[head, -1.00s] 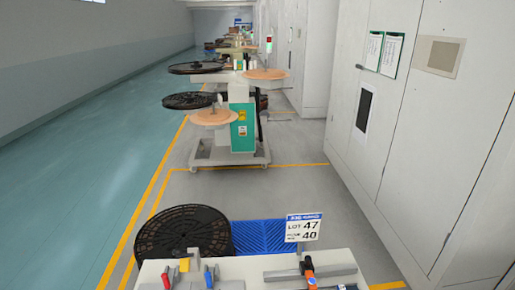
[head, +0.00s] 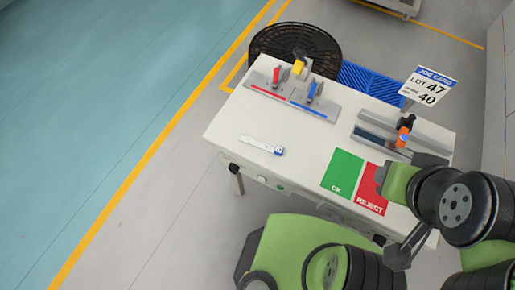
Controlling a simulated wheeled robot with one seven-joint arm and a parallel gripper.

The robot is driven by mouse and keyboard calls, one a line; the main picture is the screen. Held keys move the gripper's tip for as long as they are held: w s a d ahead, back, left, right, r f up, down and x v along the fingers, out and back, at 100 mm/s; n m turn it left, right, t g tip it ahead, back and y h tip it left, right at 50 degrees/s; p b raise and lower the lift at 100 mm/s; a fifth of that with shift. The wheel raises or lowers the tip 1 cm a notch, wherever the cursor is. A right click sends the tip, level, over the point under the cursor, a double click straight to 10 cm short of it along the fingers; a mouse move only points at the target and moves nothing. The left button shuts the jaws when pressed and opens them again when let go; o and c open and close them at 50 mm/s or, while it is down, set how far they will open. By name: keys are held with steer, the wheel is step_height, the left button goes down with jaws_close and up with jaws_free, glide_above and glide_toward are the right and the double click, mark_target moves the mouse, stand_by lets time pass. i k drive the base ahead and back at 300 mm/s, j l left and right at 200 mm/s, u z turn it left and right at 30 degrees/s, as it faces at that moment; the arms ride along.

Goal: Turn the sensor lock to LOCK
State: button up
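I cannot tell for certain which part is the sensor lock. An orange and black fitting (head: 405,130) stands upright on a grey rail unit (head: 375,136) at the right of the white bench. At the back left, a grey plate (head: 290,97) carries a red lever (head: 277,76), a blue lever (head: 312,91) and a yellow-topped black piece (head: 298,63). Any lock marking is too small to read. My green and black arm is folded at the lower right, over the bench's right corner. I cannot make out my gripper's fingers or anything held.
The white bench (head: 228,125) holds a small white tool (head: 262,145), a green OK pad (head: 343,171) and a red REJECT pad (head: 371,190). The floor at left is clear.

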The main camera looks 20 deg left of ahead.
mark_target(233, 168)
steer(key=j+u, duration=0.15)
steer(key=u, duration=0.9)
steer(key=l+u, duration=0.2)
steer(key=u, duration=0.3)
steer(key=k+j, duration=0.05)
